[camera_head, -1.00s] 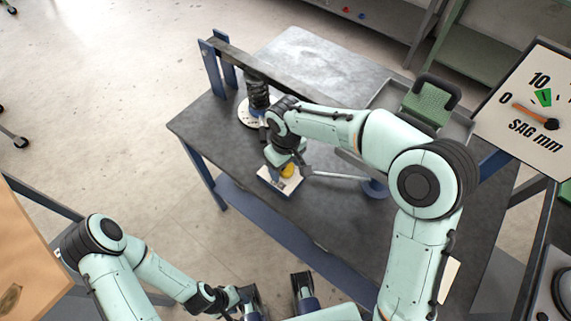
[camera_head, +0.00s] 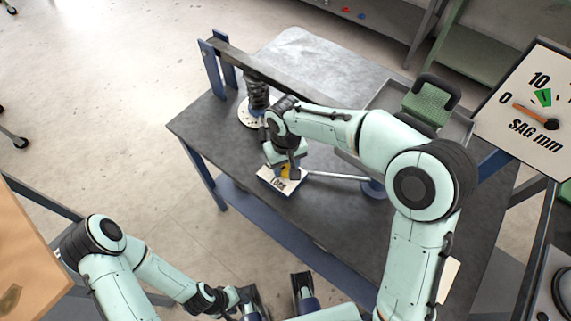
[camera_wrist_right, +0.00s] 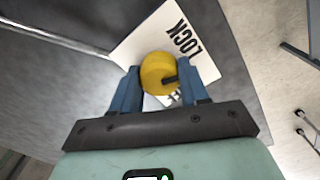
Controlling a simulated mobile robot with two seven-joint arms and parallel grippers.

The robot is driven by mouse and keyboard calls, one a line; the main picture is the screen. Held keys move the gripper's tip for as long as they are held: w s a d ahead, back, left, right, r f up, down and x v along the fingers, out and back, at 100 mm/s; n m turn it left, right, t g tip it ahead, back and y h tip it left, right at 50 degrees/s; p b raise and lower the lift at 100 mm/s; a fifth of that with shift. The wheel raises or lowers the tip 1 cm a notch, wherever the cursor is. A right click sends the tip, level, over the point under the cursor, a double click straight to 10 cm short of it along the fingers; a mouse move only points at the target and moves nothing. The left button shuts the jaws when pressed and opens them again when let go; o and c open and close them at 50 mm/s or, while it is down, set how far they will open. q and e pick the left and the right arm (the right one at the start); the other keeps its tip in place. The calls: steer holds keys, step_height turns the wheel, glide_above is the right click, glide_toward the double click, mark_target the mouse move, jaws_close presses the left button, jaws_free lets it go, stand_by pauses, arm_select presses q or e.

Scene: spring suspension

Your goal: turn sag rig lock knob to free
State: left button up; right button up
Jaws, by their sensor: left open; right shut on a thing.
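The yellow lock knob (camera_wrist_right: 158,73) sits on a white plate (camera_wrist_right: 190,38) marked LOCK; part of a second word is hidden below the knob. In the right wrist view my right gripper (camera_wrist_right: 160,85) has its blue fingers on either side of the knob, shut on it. A dark pointer mark on the knob points toward the right. In the head view the knob (camera_head: 286,171) is partly hidden by my right gripper (camera_head: 284,165), above the plate (camera_head: 278,184) at the table's front edge. My left gripper (camera_head: 276,292) is open and empty, low in the view, away from the table.
A black spring (camera_head: 257,92) stands on a round base under a dark beam (camera_head: 262,68). A grey rod (camera_head: 335,176) runs right of the knob to a blue round base. A tray with a green block (camera_head: 425,104) and a SAG mm dial (camera_head: 530,105) are at right.

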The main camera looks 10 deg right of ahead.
mark_target(286, 166)
steer(key=m, duration=0.3)
steer(key=shift+m, duration=0.3)
steer(key=m, duration=0.3)
steer(key=shift+r+m, duration=0.1)
steer(key=shift+m, duration=0.2)
steer(key=m, duration=0.3)
steer(key=shift+m+p, duration=0.3)
steer(key=shift+d+m, duration=0.1)
steer(key=shift+m, duration=1.6)
steer(key=o, duration=1)
steer(key=shift+o, duration=0.2)
step_height(286, 166, up, 13)
steer(key=p, duration=0.2)
steer(key=shift+r, duration=0.15)
